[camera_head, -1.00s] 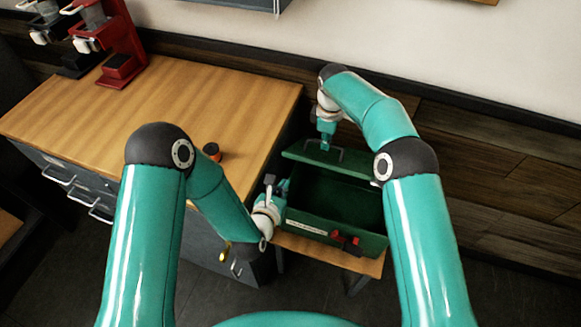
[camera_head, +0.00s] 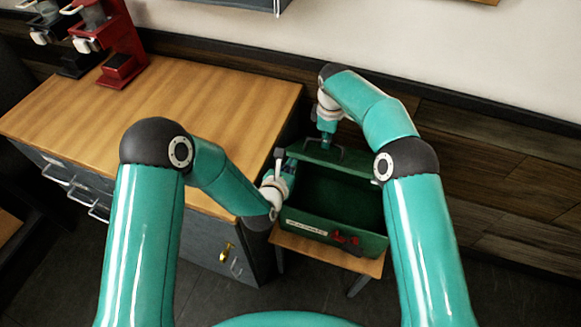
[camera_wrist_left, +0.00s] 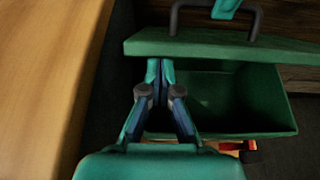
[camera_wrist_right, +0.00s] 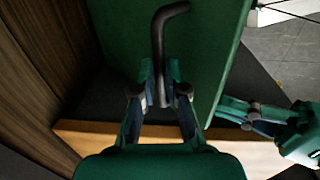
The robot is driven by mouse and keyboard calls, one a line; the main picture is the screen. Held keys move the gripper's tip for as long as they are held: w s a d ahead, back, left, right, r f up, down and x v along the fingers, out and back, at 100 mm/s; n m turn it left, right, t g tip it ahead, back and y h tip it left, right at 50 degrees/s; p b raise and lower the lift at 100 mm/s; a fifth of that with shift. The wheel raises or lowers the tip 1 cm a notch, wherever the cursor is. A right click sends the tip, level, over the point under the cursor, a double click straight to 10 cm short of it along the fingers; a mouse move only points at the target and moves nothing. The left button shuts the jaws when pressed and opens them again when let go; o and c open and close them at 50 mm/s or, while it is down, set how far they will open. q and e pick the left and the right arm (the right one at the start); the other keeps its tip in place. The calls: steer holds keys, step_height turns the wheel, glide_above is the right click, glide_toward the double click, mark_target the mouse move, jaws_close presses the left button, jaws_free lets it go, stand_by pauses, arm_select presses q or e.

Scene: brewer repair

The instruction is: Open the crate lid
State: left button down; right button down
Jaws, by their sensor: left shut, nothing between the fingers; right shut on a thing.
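The green crate (camera_head: 310,228) stands open on a small wooden stand, its dark inside showing. Its green lid (camera_head: 350,162) is raised and tilted at the back, with a dark bar handle (camera_wrist_right: 158,40). My right gripper (camera_head: 327,140) is shut on that handle; the handle lies between its fingers in the right wrist view (camera_wrist_right: 162,92). My left gripper (camera_head: 290,163) is shut and empty at the left end of the lid. In the left wrist view its fingertips (camera_wrist_left: 160,68) are close to the lid's lower edge (camera_wrist_left: 215,47); I cannot tell whether they touch.
The wooden counter (camera_head: 200,100) stands close at the left of the crate, with a red machine (camera_head: 122,50) on it. Red latch parts (camera_head: 345,238) are on the crate's front. The wall is close behind. A wooden stand (camera_head: 325,256) holds the crate.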

steer(key=shift+s+d+f, duration=0.1)
steer(key=shift+s+f, duration=0.1)
steer(key=shift+f, duration=0.35)
steer(key=c, duration=1.3)
jaws_free()
steer(key=shift+w+f, duration=0.1)
steer(key=shift+c, duration=0.2)
steer(key=shift+o, duration=0.7)
steer(key=shift+w, duration=0.1)
steer(key=shift+r, duration=0.2)
